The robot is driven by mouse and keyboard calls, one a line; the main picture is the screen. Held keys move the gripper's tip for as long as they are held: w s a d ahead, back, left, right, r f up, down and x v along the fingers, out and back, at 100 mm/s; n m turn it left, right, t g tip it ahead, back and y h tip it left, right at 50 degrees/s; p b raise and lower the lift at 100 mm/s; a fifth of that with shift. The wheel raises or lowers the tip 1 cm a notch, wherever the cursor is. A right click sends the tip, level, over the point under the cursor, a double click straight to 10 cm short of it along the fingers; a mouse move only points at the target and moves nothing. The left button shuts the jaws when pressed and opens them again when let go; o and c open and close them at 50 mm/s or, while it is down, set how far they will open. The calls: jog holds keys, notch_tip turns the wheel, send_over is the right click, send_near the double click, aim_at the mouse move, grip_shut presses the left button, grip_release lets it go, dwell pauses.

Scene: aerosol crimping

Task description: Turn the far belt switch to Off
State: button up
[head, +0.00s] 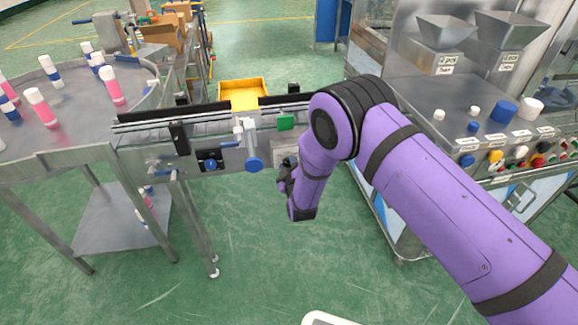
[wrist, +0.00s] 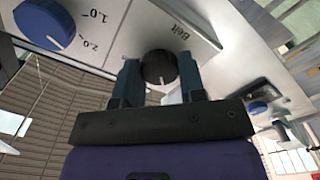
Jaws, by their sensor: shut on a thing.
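The belt switch (wrist: 158,66) is a round black knob with a short white mark, on a light panel beside the printed word "Belt". My gripper (wrist: 160,70) has one finger on each side of this knob and is shut on it. The knob's white mark points toward the gripper's palm in the wrist view. In the head view my gripper (head: 285,178) is at the front of the conveyor, by the grey control box (head: 281,148). My wrist hides most of the switch there.
A big blue dial (wrist: 45,24) marked 1.0 and 2.0 is on the same panel. The conveyor (head: 130,135) runs left to a round table (head: 70,140) with several pink and blue bottles. A machine with coloured buttons (head: 495,157) stands right. Floor in front is clear.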

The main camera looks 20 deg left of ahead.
jog(key=shift+n, duration=0.5)
jog(key=o, duration=0.9)
jog(key=shift+s, duration=0.15)
jog(key=v, duration=1)
jog(key=shift+s+d, duration=0.2)
jog(key=shift+s, duration=0.05)
